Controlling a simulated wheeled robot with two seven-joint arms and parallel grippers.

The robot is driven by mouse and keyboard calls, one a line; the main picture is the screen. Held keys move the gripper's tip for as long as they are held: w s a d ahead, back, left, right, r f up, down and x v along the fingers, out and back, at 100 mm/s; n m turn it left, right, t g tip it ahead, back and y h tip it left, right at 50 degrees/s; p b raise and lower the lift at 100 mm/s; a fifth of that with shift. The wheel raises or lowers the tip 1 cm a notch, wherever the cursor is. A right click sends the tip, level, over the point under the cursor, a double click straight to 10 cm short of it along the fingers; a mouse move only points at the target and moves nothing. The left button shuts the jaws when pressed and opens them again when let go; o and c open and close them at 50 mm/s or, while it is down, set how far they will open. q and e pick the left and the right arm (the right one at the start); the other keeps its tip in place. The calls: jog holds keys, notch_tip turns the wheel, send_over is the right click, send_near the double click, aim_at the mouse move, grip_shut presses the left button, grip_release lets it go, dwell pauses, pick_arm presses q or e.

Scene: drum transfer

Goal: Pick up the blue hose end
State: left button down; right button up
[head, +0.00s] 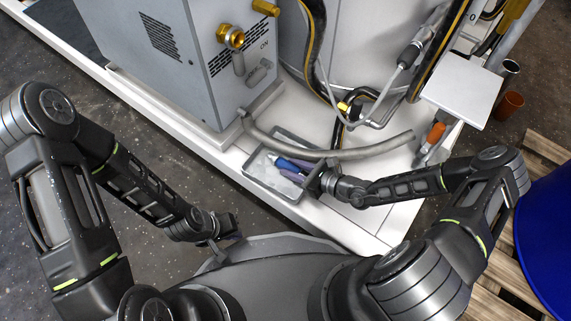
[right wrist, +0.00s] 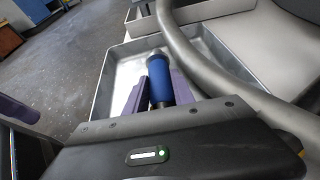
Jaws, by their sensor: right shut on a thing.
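The blue hose end (head: 285,163) lies in a shallow grey metal tray (head: 262,187) in the head view. Whether the hose end still touches the tray floor is unclear. My left gripper (head: 222,240) hangs low, away from the tray; its fingers are too dark to read.
A thick grey hose (head: 345,153) curves close past the tray and my right gripper. A grey machine box (head: 205,70) with brass fittings stands behind. An orange-handled tool (head: 434,135) lies right on the white bench (head: 345,215). A blue drum (head: 548,240) stands on a pallet at far right.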

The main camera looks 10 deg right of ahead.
grip_shut()
pick_arm(q)
jog(key=shift+r, duration=0.15)
pick_arm(e)
jog(key=shift+r, duration=0.15)
